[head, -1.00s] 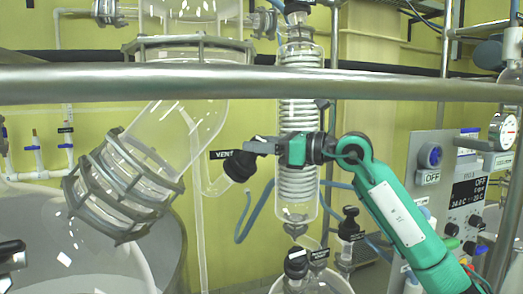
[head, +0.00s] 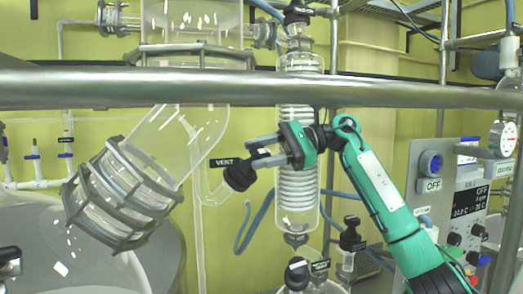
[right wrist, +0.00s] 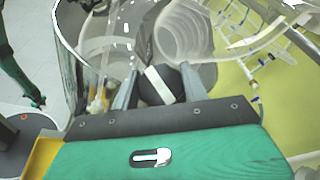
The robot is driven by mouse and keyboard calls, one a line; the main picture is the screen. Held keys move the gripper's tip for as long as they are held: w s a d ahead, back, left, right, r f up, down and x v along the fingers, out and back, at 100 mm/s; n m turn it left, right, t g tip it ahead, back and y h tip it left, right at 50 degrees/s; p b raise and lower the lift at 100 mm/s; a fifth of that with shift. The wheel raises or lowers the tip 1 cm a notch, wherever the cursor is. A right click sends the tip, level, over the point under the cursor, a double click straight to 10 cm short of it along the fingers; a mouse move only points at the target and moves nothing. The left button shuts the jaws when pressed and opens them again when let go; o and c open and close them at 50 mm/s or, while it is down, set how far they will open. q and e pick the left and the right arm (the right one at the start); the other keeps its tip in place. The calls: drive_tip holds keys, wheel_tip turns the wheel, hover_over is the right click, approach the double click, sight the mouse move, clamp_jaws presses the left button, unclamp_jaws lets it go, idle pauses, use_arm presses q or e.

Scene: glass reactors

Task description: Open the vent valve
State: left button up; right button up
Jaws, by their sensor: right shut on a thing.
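The vent valve (head: 240,172) has a black knob on a bent glass side tube. A black VENT label (head: 222,162) sits just beside it. My right gripper (head: 254,156) reaches it from the right, its grey fingers at the knob. In the right wrist view the black knob with a white stripe (right wrist: 160,84) lies between the two fingers (right wrist: 157,88), and the gripper is shut on it. A green arm at the left edge of the right wrist view appears to be my left one; its gripper (right wrist: 38,102) is too small to read.
A thick metal rail (head: 260,88) crosses in front, above the valve. A coiled glass condenser (head: 297,190) stands close behind my right gripper. A large tilted glass flange (head: 125,190) is to the left. A control panel (head: 455,195) stands on the right.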

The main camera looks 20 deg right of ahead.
drive_tip(key=shift+n+g, duration=0.6)
drive_tip(key=shift+n, duration=0.1)
drive_tip(key=shift+n+h+p, duration=0.3)
drive_tip(key=o, duration=1)
drive_tip(key=shift+f, duration=0.1)
